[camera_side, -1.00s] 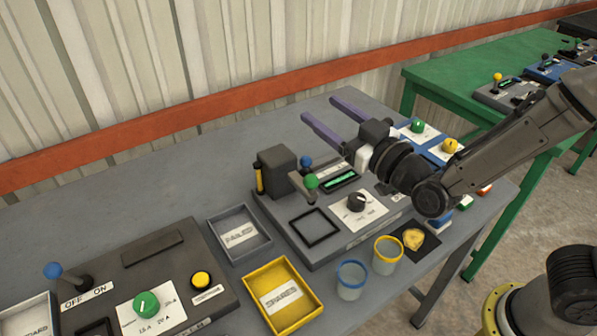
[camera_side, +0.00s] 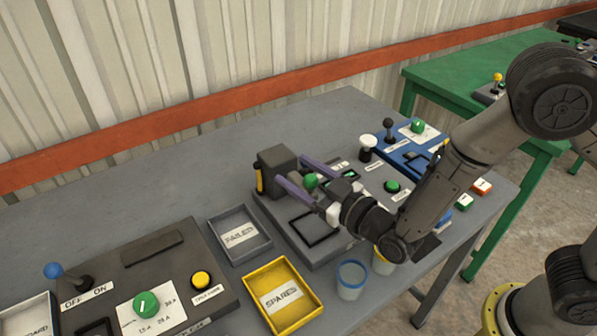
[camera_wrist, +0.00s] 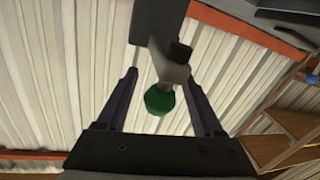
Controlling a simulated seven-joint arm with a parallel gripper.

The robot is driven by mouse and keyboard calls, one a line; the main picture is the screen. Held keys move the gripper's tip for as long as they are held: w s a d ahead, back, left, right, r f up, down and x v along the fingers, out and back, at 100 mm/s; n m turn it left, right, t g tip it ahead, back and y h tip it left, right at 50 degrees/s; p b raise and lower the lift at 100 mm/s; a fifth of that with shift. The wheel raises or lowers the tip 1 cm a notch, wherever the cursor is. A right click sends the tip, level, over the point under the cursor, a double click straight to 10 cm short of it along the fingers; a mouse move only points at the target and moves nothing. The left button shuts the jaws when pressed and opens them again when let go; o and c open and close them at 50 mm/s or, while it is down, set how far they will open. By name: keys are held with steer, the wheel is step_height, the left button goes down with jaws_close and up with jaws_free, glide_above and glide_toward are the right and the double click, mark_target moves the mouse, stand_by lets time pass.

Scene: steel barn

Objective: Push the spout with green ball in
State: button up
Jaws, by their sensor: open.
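The green ball (camera_side: 311,181) sits on the end of the spout, in front of a dark upright block (camera_side: 277,165) on the grey panel. My gripper (camera_side: 291,169) is open, with its two purple fingers on either side of the ball and pointing at the block. In the wrist view, the green ball (camera_wrist: 159,101) lies between the open fingers (camera_wrist: 160,76), with visible gaps on both sides. The grey spout (camera_wrist: 173,73) runs from the ball toward the dark block (camera_wrist: 158,22). My fingers and wrist hide parts of the panel in the side view.
A grey tray (camera_side: 267,240) and yellow tray (camera_side: 315,305) lie left of the panel. A blue-rimmed cup (camera_side: 351,280) and a partly hidden yellow-rimmed cup (camera_side: 383,264) stand in front. A white-topped knob (camera_side: 367,142) and green button (camera_side: 392,186) are to the right.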

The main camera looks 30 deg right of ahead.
steer(key=shift+w, duration=0.15)
steer(key=shift+c, duration=0.2)
jaws_close()
stand_by(1.1)
steer(key=shift+w, duration=0.1)
